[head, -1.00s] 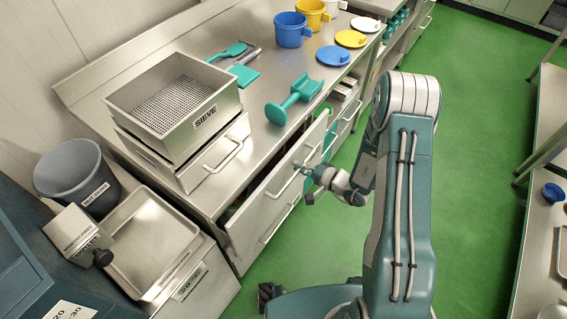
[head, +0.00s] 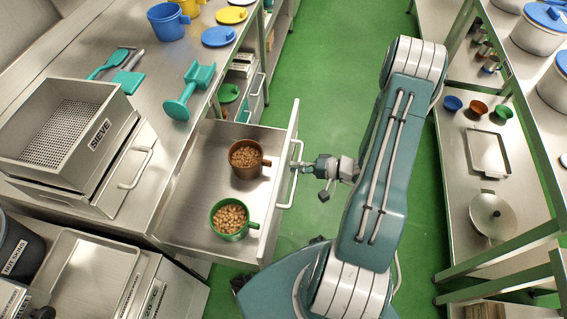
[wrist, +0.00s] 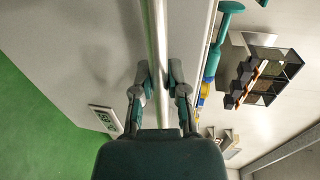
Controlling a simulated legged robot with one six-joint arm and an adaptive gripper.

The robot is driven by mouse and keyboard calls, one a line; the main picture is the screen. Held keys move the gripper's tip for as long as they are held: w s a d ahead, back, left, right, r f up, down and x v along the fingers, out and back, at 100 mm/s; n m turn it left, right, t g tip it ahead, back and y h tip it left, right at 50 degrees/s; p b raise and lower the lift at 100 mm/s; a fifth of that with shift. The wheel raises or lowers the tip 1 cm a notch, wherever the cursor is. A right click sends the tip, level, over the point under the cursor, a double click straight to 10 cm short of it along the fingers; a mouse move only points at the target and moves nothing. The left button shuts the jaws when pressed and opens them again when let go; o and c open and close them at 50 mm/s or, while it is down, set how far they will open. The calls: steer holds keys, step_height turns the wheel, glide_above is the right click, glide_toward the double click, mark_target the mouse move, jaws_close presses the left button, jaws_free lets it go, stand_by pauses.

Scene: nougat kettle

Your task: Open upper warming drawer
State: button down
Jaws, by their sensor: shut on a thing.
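The upper warming drawer (head: 187,205) is pulled well out from under the steel counter, and its inside shows. A brown mug (head: 262,166) and a green mug (head: 232,232), both filled with nuts, stand in it. Its bar handle (head: 285,206) is on the outer face of the front panel. My gripper (head: 300,166) is shut on this handle, right of the panel in the head view. In the wrist view my gripper's fingers (wrist: 160,80) sit on both sides of the metal handle bar (wrist: 156,35). The panel face carries a small label (wrist: 105,118), too small to read.
A sieve box (head: 72,125) stands on a small closed drawer unit on the counter (head: 160,65). A teal tool (head: 188,92) lies near the counter edge. A shelf rack (head: 480,200) stands at the right. Green floor (head: 330,80) is free between them.

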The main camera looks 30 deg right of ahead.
steer(key=shift+s+d+f, duration=0.15)
steer(key=shift+s+d, duration=0.3)
steer(key=shift+d, duration=0.05)
steer(key=c, duration=0.6)
jaws_free()
steer(key=shift+c, duration=0.2)
steer(key=shift+d, duration=0.15)
steer(key=v, duration=1.1)
steer(key=shift+s+d, duration=0.2)
steer(key=shift+d, duration=0.15)
